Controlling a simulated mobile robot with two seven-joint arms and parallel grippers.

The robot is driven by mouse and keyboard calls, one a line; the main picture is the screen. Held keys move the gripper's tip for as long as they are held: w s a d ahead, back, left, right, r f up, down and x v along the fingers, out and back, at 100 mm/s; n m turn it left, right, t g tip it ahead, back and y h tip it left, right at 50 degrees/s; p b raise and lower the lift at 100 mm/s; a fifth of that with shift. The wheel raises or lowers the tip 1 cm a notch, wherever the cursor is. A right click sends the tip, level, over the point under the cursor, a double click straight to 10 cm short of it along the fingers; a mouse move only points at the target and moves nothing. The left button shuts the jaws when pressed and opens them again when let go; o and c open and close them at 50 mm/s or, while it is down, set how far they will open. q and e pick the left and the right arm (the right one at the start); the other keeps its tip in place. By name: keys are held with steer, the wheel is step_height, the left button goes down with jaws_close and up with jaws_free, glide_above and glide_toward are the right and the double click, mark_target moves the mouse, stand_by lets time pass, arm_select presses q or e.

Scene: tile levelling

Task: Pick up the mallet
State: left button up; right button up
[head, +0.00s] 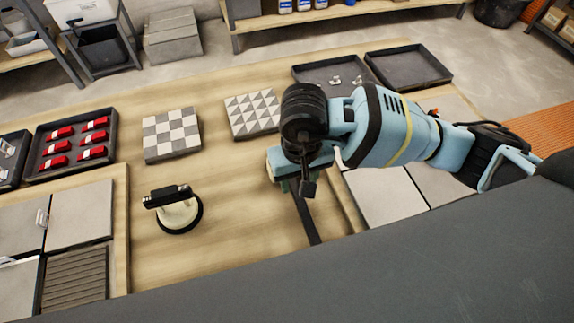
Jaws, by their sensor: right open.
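My right gripper (296,186) reaches in from the right and points down over the middle of the table. Its jaws are open. A dark, narrow bar (309,222), which looks like the mallet's handle, runs from below the fingers toward the near edge. The mallet's head is not clearly visible; my gripper and wrist cover that spot. I cannot tell whether the fingers touch the handle. My left gripper is not in view.
On the wooden table (237,205) stand a suction lifter (178,217), a checkered tile (171,140) and a triangle-patterned tile (250,112). A tray of red wedges (39,133) is at left; dark trays (408,69) are at the back right. Grey tiles (382,196) lie under my right arm.

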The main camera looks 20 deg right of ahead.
mark_target(300, 202)
steer(key=shift+f, duration=0.55)
steer(key=shift+w+f, duration=0.1)
steer(key=shift+f, duration=0.4)
step_height(300, 202, down, 4)
steer(key=shift+r+p, duration=0.25)
steer(key=shift+p, duration=0.05)
steer(key=shift+f, duration=0.45)
steer(key=shift+c, duration=0.7)
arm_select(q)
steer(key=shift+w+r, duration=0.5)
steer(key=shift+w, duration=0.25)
arm_select(e)
jaws_close()
